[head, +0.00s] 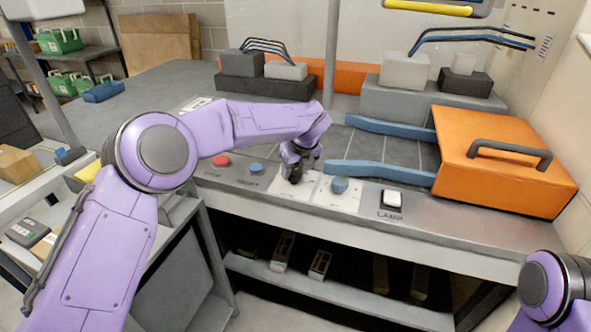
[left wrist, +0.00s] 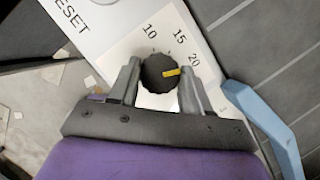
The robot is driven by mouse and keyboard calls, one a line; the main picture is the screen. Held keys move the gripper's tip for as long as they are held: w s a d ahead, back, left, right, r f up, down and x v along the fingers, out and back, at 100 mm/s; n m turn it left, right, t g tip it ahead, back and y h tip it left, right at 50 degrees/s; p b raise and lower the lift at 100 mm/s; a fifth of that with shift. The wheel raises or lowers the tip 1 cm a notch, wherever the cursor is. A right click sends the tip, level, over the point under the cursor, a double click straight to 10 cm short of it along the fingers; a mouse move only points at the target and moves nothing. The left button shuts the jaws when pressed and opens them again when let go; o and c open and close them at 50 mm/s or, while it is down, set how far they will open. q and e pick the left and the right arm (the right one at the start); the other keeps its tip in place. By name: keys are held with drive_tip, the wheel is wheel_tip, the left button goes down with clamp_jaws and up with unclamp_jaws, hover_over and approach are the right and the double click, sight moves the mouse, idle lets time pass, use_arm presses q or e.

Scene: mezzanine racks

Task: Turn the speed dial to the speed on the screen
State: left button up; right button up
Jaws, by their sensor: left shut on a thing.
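The speed dial (left wrist: 157,73) is a black ribbed knob with a yellow pointer, on a white plate (left wrist: 125,42) printed 10, 15 and 20. The pointer faces right, a little below the 20. My left gripper (left wrist: 160,82) has a finger on each side of the dial and is shut on it. In the head view my left gripper (head: 296,168) reaches down onto the console's front strip and mostly hides the dial. A frame at the top edge (head: 430,8) may be the screen; no speed can be read. My right gripper is out of view.
On the console (head: 440,228) are a red button (head: 221,160), a blue button (head: 256,167), a blue knob (head: 340,185) and a white LAMP switch (head: 392,199). Blue rails (head: 385,173) and an orange box (head: 505,165) lie to the right. Grey blocks stand behind.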

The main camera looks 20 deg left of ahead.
use_arm(q)
drive_tip(key=o, duration=1)
drive_tip(key=shift+o, duration=0.2)
drive_tip(key=b+v, duration=0.1)
drive_tip(key=v, duration=0.9)
drive_tip(key=shift+r, duration=0.3)
drive_tip(key=shift+s+d, duration=0.1)
drive_tip(key=shift+d, duration=0.1)
